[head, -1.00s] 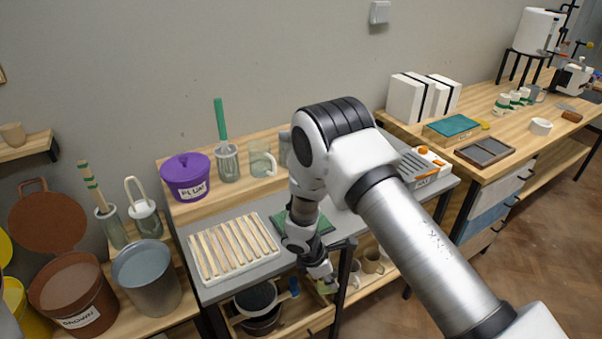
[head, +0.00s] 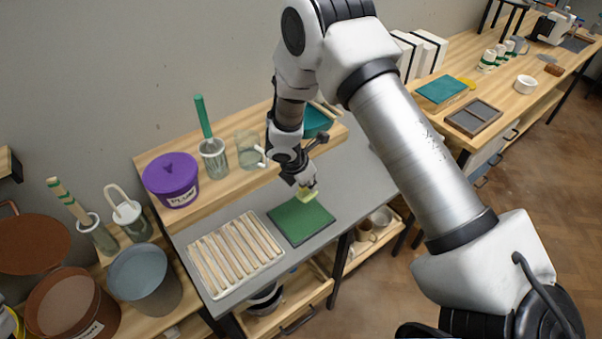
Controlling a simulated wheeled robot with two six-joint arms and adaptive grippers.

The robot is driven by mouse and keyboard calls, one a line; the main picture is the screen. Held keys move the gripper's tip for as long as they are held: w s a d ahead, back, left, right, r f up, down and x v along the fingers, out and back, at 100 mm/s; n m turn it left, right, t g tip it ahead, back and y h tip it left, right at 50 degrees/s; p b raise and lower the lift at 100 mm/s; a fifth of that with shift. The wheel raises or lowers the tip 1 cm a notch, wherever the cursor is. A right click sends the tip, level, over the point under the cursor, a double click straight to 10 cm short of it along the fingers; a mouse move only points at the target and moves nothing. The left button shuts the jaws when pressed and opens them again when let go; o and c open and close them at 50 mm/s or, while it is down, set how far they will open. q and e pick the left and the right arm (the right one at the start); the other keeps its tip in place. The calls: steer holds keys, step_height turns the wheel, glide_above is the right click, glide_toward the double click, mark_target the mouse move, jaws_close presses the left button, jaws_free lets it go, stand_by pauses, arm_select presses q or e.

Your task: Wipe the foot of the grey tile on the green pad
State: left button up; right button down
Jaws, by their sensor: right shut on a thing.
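The green pad (head: 298,226) lies flat on the grey worktop (head: 358,192), in the middle of the head view. My right gripper (head: 305,186) points down over the pad's far edge. It is shut on a small pale yellow-green piece (head: 309,196). I cannot tell whether the piece touches the pad or hangs just above it. I make out no grey tile; the held piece looks yellow-green and is partly hidden by the fingers. My left gripper is not in view.
A white tray with wooden slats (head: 190,246) lies left of the pad. The purple PLUM bucket (head: 171,181), a glass jar with a green-handled tool (head: 213,160) and a clear jug (head: 246,153) stand behind. Worktop right of the pad is clear.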

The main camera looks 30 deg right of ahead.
mark_target(307, 196)
steer(key=shift+s+f+b, duration=0.5)
steer(key=shift+s+b, duration=0.2)
steer(key=shift+s, duration=0.15)
steer(key=f+b, duration=0.1)
steer(key=f, duration=0.1)
steer(key=w+f+b, duration=0.1)
steer(key=f, duration=0.1)
steer(key=shift+w+f+b, duration=0.1)
steer(key=shift+f+b, duration=0.1)
steer(key=shift+b, duration=0.2)
steer(key=shift+s+r, duration=0.2)
steer(key=shift+s, duration=0.1)
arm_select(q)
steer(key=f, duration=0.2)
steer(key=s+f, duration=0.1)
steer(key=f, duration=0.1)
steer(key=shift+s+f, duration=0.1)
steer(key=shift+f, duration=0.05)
arm_select(e)
steer(key=shift+w+f, duration=0.15)
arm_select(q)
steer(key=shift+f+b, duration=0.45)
arm_select(e)
steer(key=shift+f, duration=0.45)
